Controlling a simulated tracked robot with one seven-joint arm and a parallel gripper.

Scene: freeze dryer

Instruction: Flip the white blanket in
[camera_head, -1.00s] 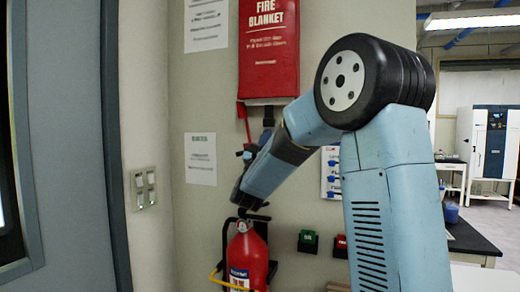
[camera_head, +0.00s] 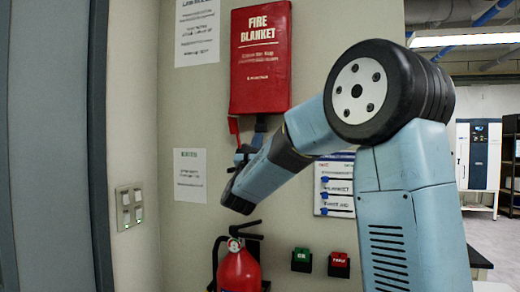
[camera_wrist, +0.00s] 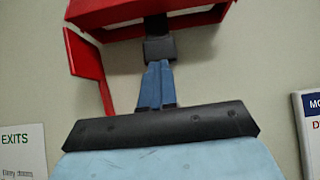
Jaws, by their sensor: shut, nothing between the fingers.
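No white blanket shows in either view. A red box labelled "FIRE BLANKET" (camera_head: 261,60) hangs on the wall. The wrist view shows its red underside edge (camera_wrist: 105,12) at the top. A narrow red flap (camera_wrist: 88,65) hangs down at its left; it also shows in the head view (camera_head: 234,130). My gripper (camera_head: 260,124) points up just below the box, right of the flap. In the wrist view its dark, closed fingers (camera_wrist: 157,28) reach the box's underside with nothing seen between them. I cannot tell whether they touch the box.
A red fire extinguisher (camera_head: 239,272) hangs below my arm. Green (camera_head: 302,259) and red (camera_head: 339,264) buttons are on the wall to its right. A sign with blue marks (camera_head: 334,187) is partly behind my arm. Light switches (camera_head: 130,207) are at left.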

